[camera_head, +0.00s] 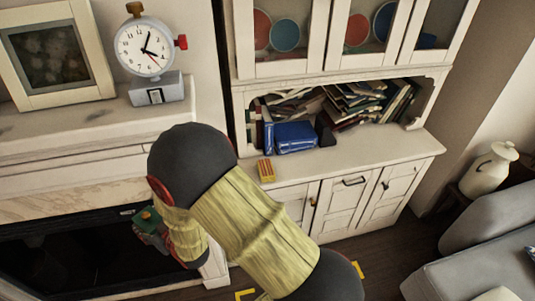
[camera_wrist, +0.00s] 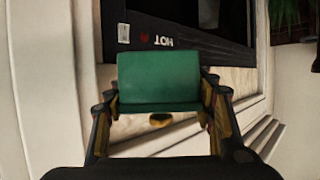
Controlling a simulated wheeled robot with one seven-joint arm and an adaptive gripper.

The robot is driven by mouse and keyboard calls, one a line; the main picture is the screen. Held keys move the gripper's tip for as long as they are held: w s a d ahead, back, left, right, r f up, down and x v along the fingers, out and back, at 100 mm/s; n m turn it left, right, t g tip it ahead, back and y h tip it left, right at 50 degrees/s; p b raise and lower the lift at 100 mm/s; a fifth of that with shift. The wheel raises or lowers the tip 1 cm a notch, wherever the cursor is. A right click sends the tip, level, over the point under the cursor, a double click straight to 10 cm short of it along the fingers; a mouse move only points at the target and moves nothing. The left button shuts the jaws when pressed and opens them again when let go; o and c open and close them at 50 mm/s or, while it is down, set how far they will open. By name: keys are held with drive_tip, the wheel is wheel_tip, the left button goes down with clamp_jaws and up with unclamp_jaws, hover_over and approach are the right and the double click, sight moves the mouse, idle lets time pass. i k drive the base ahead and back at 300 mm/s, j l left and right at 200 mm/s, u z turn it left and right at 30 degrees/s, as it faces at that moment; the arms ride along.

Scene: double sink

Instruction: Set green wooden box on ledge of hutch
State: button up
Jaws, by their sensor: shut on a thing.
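The green wooden box (camera_wrist: 160,78) is between the fingers of my gripper (camera_wrist: 160,108) in the wrist view, held in front of the fireplace surround. In the head view my gripper (camera_head: 152,236) is low at the left, in front of the dark fireplace opening, with a small green part of the box (camera_head: 146,217) showing at it. The white hutch (camera_head: 345,185) stands to the right of my arm. Its ledge (camera_head: 370,150) is the pale counter surface below the open shelf. My arm hides part of the hutch's left front.
A small yellow and red box (camera_head: 266,170) lies on the ledge's left end. Blue boxes (camera_head: 295,137) and piled books (camera_head: 355,102) fill the shelf behind. The ledge's middle and right are clear. A clock (camera_head: 146,48) and picture frame (camera_head: 55,52) stand on the mantel (camera_head: 90,130).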

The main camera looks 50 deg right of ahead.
sight(300, 165)
drive_tip(key=k+j+z, duration=0.1)
drive_tip(key=z, duration=0.3)
drive_tip(key=k+j+z, duration=0.1)
drive_tip(key=z, duration=0.35)
drive_tip(key=k+j, duration=0.05)
drive_tip(key=j, duration=0.05)
